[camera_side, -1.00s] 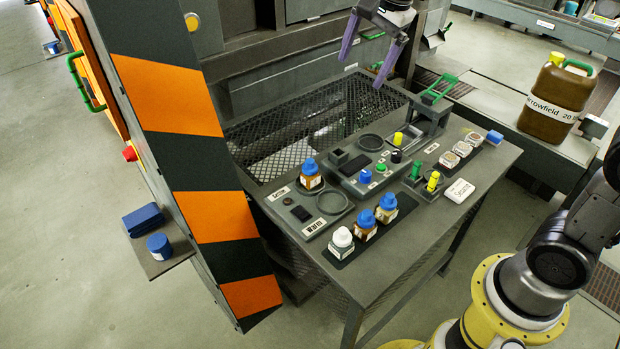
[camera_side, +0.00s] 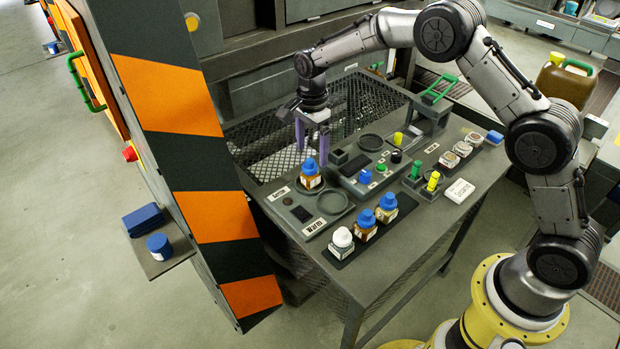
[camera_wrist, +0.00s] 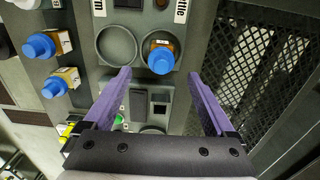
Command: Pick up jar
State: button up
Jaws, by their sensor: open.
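Several small jars stand on the grey workbench. One blue-capped amber jar (camera_side: 311,174) stands alone in a round holder at the bench's back left. Two more blue-capped jars, one amber (camera_side: 365,225) and one to its right (camera_side: 386,208), stand on a dark strip beside a white-capped jar (camera_side: 341,243). My gripper (camera_side: 312,160) points down above and behind the lone jar, with purple fingers spread. In the wrist view the lone jar (camera_wrist: 160,58) lies ahead of the open fingers (camera_wrist: 158,76), roughly between their lines. Nothing is between the fingers.
An empty round holder (camera_side: 333,202) lies right of the lone jar. A panel with a blue knob (camera_side: 365,177) and other controls sits further right. A mesh tray (camera_side: 265,150) lies behind. A striped orange and black panel (camera_side: 205,215) rises at left.

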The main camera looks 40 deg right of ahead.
aim_at(310, 171)
jog(key=shift+w+a+f, duration=0.1)
jog(key=shift+f, duration=1.85)
jog(key=shift+a+f, duration=0.1)
jog(key=shift+f, duration=1.8)
grip_shut()
